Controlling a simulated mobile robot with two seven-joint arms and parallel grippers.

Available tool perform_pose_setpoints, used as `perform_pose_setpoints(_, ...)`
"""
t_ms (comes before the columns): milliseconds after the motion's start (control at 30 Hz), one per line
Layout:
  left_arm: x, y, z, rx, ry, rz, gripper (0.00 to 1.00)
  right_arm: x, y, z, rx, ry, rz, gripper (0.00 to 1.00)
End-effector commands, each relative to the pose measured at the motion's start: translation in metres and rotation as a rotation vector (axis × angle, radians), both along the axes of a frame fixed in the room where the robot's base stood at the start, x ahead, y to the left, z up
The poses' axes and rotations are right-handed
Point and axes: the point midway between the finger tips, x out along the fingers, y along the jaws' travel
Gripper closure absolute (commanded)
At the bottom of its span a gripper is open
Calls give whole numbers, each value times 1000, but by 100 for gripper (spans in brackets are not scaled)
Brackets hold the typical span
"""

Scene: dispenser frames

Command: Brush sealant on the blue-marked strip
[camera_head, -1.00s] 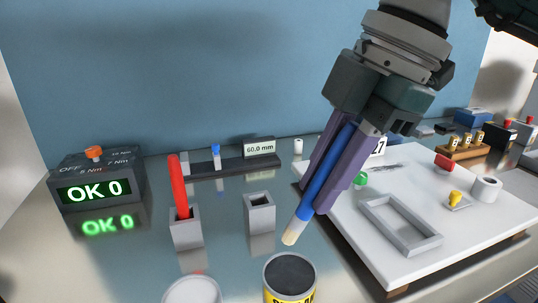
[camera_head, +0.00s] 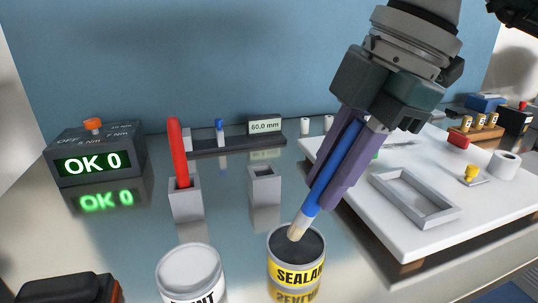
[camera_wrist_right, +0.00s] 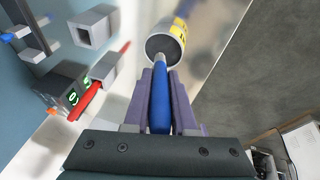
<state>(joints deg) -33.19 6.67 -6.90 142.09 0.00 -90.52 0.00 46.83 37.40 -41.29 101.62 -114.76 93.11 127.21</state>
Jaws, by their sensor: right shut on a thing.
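My right gripper (camera_head: 320,196) is shut on the blue handle of a brush (camera_head: 314,207). The brush points down and to the left, its pale tip over the mouth of the yellow-labelled sealant can (camera_head: 297,272). I cannot tell whether the tip touches the dark contents. In the right wrist view the brush (camera_wrist_right: 161,95) reaches from between the fingers to the can (camera_wrist_right: 167,40). I cannot make out a blue-marked strip. My left gripper is not in view.
A white can (camera_head: 190,270) stands left of the sealant can. Behind are an empty grey holder (camera_head: 265,188) and a grey holder (camera_head: 185,203) with a red-handled tool. A white board (camera_head: 400,235) with a grey frame (camera_head: 415,200) lies to the right.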

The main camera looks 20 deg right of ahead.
Motion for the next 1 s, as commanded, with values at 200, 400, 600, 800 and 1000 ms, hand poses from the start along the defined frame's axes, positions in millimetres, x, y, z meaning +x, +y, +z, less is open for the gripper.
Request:
perform_pose_setpoints(200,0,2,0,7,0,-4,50,0,0,0,0,0,0,100)
perform_pose_setpoints(400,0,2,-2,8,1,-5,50,0,0,-2,0,0,0,100)
perform_pose_setpoints(600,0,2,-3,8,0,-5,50,0,0,-4,0,0,0,100)
perform_pose_setpoints(800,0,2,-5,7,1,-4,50,0,0,-7,-1,0,0,100)
perform_pose_setpoints(1000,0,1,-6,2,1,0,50,0,0,-9,-1,0,0,100)
